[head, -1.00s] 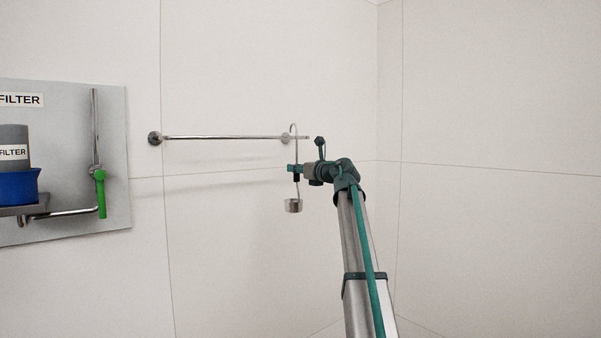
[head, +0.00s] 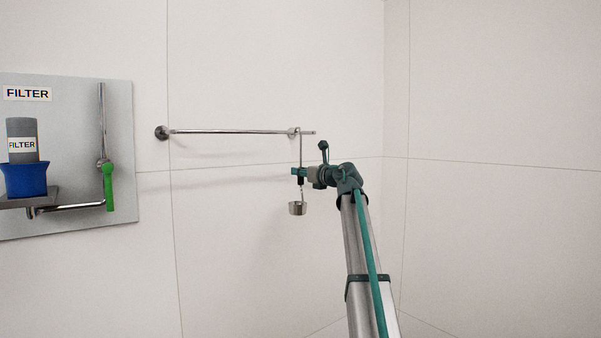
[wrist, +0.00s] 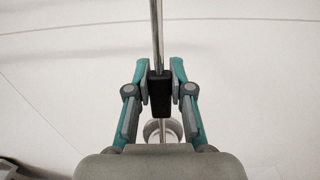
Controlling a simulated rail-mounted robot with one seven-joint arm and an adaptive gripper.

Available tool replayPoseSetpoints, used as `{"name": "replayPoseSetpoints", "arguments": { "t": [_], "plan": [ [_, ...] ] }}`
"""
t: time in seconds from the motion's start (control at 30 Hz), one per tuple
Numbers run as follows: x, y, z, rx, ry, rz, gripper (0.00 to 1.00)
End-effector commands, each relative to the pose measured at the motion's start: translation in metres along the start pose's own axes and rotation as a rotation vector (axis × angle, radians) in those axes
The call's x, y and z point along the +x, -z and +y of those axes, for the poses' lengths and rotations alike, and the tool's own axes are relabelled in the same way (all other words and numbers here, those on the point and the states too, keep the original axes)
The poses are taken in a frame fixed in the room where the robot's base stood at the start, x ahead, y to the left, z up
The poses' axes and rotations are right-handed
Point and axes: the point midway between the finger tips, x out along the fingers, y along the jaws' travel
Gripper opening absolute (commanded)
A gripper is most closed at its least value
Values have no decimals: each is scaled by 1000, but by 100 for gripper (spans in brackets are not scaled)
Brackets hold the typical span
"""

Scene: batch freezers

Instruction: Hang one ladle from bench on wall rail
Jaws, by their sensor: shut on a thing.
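The ladle is a thin steel rod with a black grip (wrist: 160,95) and a small steel bowl (head: 298,208) at its lower end. It hangs close to upright. My gripper (head: 300,172) is shut on it around the black grip; the wrist view also shows my gripper (wrist: 160,78) with one finger on each side. The ladle's upper end reaches the height of the wall rail (head: 230,132), near the rail's right end. Whether the hook touches or sits over the rail is too small to tell.
A grey wall panel (head: 70,90) at the left carries a blue and grey filter (head: 25,180) and a pipe with a green handle (head: 108,187). The rail is otherwise empty. The wall right of the rail is bare, with a room corner beyond.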

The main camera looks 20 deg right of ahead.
Motion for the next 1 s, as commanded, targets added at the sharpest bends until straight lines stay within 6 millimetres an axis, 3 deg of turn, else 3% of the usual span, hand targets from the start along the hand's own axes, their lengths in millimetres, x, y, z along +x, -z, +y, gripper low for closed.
{"name": "replayPoseSetpoints", "arguments": {
  "t": [0.03,0.07,0.23,0.67,1.0],
  "plan": [
    [0,-1,0,0,0,-1,0],
    [0,-1,0,0,0,-1,23],
    [0,-1,0,0,0,-1,50],
    [-8,1,0,0,0,1,50],
    [-65,2,2,0,1,0,50]
  ]
}}
